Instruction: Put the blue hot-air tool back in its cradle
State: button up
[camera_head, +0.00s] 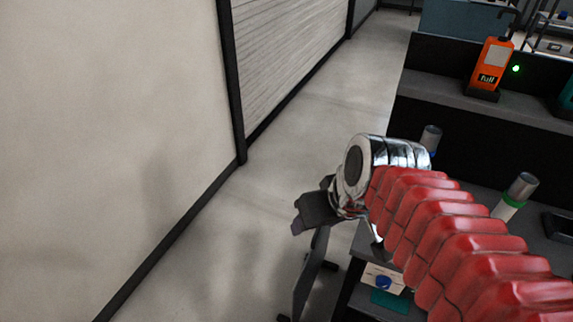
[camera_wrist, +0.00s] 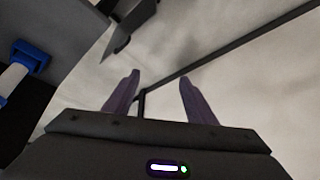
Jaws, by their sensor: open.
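A silver-topped cylinder with a blue band (camera_head: 433,153) stands on the dark bench, mostly hidden behind my arm; it may be the blue hot-air tool. In the wrist view, a blue part with a white cylinder (camera_wrist: 33,55) shows at the left edge, outside the fingers; I cannot tell if it is the same thing. My gripper (camera_wrist: 159,76) is open, with nothing between its purple fingers. In the head view, my gripper (camera_head: 312,212) hangs over the floor left of the bench. I cannot make out a cradle for certain.
A similar silver-topped cylinder with a green band (camera_head: 512,201) stands on the bench right of my arm. An orange device labelled "full" (camera_head: 489,68) and a teal one (camera_head: 567,97) stand on the raised shelf (camera_head: 450,97).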

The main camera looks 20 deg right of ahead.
jog(key=shift+s+a+r+t+h, duration=0.15)
jog(key=shift+s+a+r+h, duration=0.15)
jog(key=shift+s, duration=0.2)
jog(key=shift+s+a+r+t+h, duration=0.15)
jog(key=shift+s+r+h, duration=0.1)
jog(key=shift+s, duration=0.2)
jog(key=shift+c, duration=0.6)
